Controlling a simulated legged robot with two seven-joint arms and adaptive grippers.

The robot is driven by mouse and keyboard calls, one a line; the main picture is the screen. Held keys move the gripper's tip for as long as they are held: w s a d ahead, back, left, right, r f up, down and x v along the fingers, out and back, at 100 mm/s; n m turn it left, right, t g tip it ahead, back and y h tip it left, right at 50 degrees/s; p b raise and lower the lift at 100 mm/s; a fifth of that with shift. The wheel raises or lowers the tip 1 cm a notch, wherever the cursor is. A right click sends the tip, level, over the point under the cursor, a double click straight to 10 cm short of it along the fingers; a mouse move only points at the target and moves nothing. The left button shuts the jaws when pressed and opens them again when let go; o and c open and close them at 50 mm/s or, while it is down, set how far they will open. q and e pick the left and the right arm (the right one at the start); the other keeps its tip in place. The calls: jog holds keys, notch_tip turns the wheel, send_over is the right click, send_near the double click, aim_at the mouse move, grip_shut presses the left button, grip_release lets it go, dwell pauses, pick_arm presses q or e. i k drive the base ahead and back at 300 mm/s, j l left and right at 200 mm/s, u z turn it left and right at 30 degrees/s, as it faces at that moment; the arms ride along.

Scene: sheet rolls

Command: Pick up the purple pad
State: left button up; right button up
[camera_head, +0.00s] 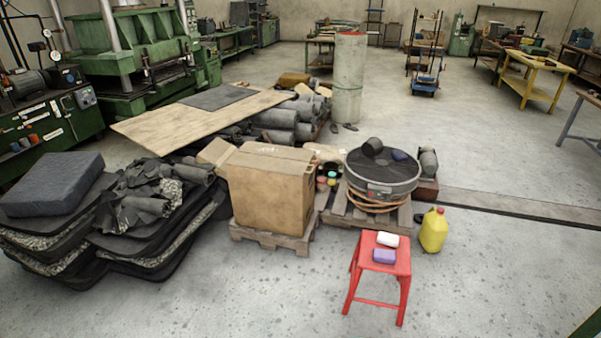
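The purple pad (384,256) is a small block lying on the seat of a red stool (365,262), near its front edge. A white block (388,239) lies just behind it on the same seat. Neither of my grippers shows in the head view.
A yellow jug (433,230) stands on the floor just right of the stool. Behind are a cardboard box (268,190) on a pallet and a round dark drum (381,178) on another pallet. Stacked dark sheets (50,185) lie at left. The floor in front and right of the stool is clear.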

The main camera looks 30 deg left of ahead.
aim_at(386, 257)
jog(key=k, duration=0.3)
jog(key=k+z, duration=0.1)
jog(key=z, duration=0.25)
jog(key=k+z, duration=0.15)
jog(key=z, duration=0.25)
jog(key=k+l+z, duration=0.1)
jog(key=z, duration=0.25)
jog(key=i+l+z, duration=0.4)
jog(key=i, duration=0.3)
jog(key=i+l+z, duration=0.2)
jog(key=i, duration=0.2)
jog(key=i+u, duration=0.7)
jog(key=i+l+u, duration=0.15)
jog(key=i+u, duration=0.15)
jog(key=i+j+u, duration=0.25)
jog(key=i+u, duration=0.15)
jog(key=i, duration=0.25)
jog(key=i+u, duration=0.4)
jog(key=i, duration=0.25)
jog(key=i+l+u, duration=0.15)
jog(key=i+u, duration=0.25)
jog(key=i, duration=0.25)
